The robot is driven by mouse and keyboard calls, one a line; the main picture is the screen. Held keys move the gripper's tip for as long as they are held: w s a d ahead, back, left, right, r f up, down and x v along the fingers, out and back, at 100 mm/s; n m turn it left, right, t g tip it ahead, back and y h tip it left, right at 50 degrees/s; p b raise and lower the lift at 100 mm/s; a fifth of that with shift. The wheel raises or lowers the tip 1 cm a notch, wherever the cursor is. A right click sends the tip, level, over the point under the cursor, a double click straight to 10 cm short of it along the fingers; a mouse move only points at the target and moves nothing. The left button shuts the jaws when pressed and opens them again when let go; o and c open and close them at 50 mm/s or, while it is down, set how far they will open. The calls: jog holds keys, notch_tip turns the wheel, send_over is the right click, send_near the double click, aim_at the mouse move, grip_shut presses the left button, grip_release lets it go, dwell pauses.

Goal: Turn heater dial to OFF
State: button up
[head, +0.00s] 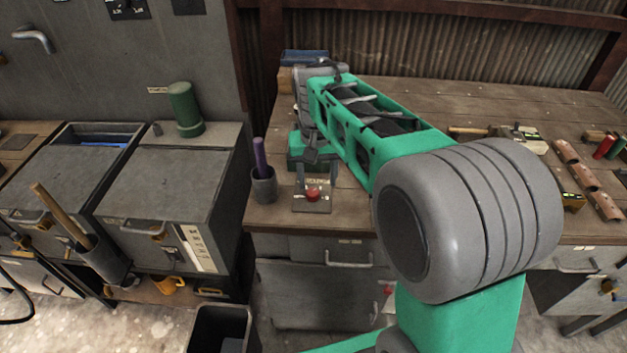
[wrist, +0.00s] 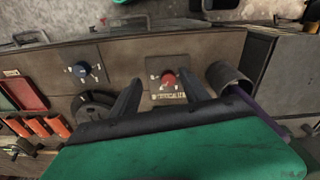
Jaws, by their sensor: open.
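My gripper (head: 314,178) is open and empty, pointing down at this dial. In the wrist view its two fingers (wrist: 162,80) stand apart, on either side of the plate; contact with the knob does not show. A second dial with a blue knob (wrist: 83,71) lies to the left in the wrist view; my arm hides it in the head view.
A dark cup (head: 263,187) with a purple-handled tool stands close beside the red dial. A round dark object (wrist: 92,107) lies near my fingers in the wrist view. Copper-coloured pieces (head: 588,180) lie at the bench's right. Grey cabinets (head: 165,185) stand left.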

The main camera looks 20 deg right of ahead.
jog(key=g, duration=0.1)
send_over(312, 192)
jog(key=shift+a+f+m+p, duration=0.2)
jog(key=shift+f+m+p, duration=0.15)
jog(key=shift+f, duration=0.6)
jog(key=f, duration=0.3)
jog(key=f+p, duration=0.1)
jog(key=f, duration=0.3)
jog(key=shift+d+f, duration=0.2)
jog(key=shift+f, duration=0.05)
grip_shut()
